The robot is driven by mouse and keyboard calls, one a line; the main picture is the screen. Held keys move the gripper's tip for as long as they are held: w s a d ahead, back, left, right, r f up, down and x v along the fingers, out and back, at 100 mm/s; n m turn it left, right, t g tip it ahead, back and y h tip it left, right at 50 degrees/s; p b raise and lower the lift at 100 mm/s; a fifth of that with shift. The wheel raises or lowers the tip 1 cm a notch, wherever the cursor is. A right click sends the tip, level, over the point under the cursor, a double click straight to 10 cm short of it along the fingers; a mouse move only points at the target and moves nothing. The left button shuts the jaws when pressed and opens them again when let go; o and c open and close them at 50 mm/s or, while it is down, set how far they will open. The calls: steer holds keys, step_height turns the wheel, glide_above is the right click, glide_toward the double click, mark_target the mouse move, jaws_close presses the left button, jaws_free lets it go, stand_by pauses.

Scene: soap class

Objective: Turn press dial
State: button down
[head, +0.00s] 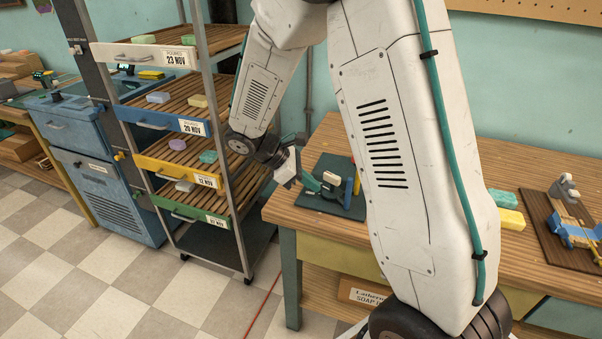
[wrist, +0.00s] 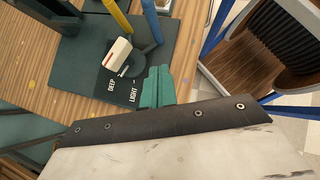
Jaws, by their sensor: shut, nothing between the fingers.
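The press has a dark green base (head: 316,200), with a yellow post and a blue post on it. The dial's block lies slanted. My gripper (wrist: 157,88) has green fingers, shut and empty, just beside the dial on the LIGHT side. In the head view my gripper (head: 312,184) is at the left of the press, close to the white dial block (head: 331,181). I cannot tell whether the fingers touch it.
The press stands on a wooden bench (head: 290,208). Right of my arm lie a green soap (head: 503,198), a yellow soap (head: 511,219) and a brown board (head: 545,235) with another fixture. A rack (head: 213,130) with coloured trays of soaps stands left of the bench.

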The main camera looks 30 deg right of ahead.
steer(key=x, duration=0.3)
steer(key=shift+s+d+f, duration=0.2)
steer(key=shift+d, duration=0.1)
steer(key=shift+s+d+r, duration=0.1)
steer(key=shift+s+d, duration=0.15)
steer(key=shift+d, duration=0.25)
steer(key=shift+s+d+r, duration=0.1)
steer(key=shift+s+d, duration=0.2)
steer(key=shift+d, duration=0.25)
steer(key=shift+s+d+f, duration=0.1)
steer(key=shift+s+d, duration=0.2)
steer(key=shift+d, duration=0.15)
